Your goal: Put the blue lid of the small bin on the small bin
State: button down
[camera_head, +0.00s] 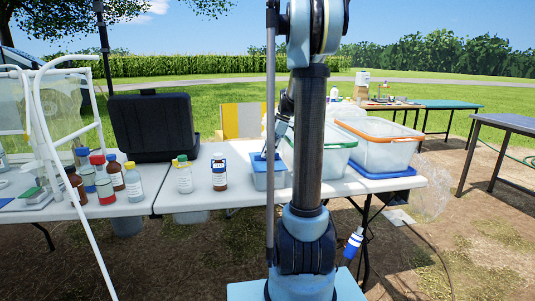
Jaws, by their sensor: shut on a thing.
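The small bin (261,181) is a pale blue translucent box on the white table, just left of my arm's upright link. Its blue lid (259,163) is at the bin's top and looks slightly tilted; I cannot tell whether it is seated on the rim. My gripper (277,146) points down over the lid from behind my arm and is shut on the lid. Its fingertips are small and partly hidden. My arm link hides the right side of the bin and lid.
Right of my arm stand a green-rimmed bin (341,158) and an orange-rimmed bin (385,152), the latter over a blue lid (378,173).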

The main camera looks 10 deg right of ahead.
jog(key=shift+f, duration=0.3)
jog(key=c, duration=1.5)
grip_release()
jog(key=shift+c, duration=0.2)
jog(key=v, duration=1.2)
jog(key=s+a+f+m+h, duration=0.15)
jog(key=s+a+m, duration=0.3)
jog(key=s, duration=0.55)
jog(key=s+f+m+t+h, duration=0.1)
jog(key=s+f+m, duration=0.5)
jog(key=s+f, duration=0.4)
jog(key=s+f+m+t+h, duration=0.1)
jog(key=s+f+m+h, duration=0.1)
jog(key=s+f+m, duration=0.5)
jog(key=s+f, duration=0.3)
jog(key=s, duration=0.4)
jog(key=shift+s+a, duration=0.35)
